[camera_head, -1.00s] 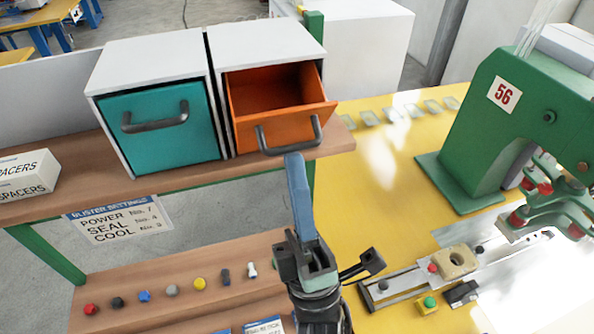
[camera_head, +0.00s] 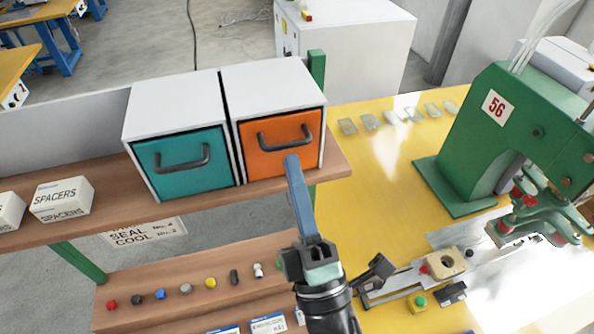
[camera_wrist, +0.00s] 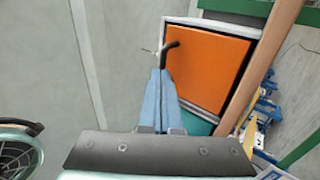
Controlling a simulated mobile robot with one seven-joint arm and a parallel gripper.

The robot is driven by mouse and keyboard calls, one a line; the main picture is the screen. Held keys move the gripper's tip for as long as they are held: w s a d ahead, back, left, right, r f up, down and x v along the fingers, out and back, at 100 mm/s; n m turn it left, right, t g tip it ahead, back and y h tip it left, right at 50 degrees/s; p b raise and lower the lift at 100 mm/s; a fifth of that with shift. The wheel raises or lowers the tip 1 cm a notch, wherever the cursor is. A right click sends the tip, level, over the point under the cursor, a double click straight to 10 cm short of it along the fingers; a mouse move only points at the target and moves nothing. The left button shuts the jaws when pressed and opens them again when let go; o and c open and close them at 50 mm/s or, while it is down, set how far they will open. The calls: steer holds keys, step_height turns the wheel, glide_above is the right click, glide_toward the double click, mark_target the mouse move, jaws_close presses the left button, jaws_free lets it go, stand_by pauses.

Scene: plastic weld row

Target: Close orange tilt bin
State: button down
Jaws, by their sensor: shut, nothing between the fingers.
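The orange tilt bin (camera_head: 272,148) sits in the right white cabinet on the wooden shelf. Its front is upright and looks flush with the cabinet, with a dark bar handle across it. It also shows in the wrist view (camera_wrist: 207,68). My gripper (camera_head: 292,160) is shut and empty, with its blue fingertips at the lower part of the orange front, below the handle. In the wrist view the blue fingers (camera_wrist: 158,75) are together near the handle's end. I cannot tell whether they touch the bin.
A teal bin (camera_head: 186,163) stands left of the orange one. Spacers boxes (camera_head: 62,198) lie on the shelf at left. Several coloured knobs (camera_head: 186,288) line the lower shelf. A green machine marked 56 (camera_head: 480,140) stands on the yellow table (camera_head: 375,200) at right.

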steer(key=shift+w+a+r, duration=0.15)
steer(key=shift+w+r, duration=0.15)
steer(key=shift+r, duration=0.05)
stand_by(0.6)
steer(key=shift+f, duration=0.1)
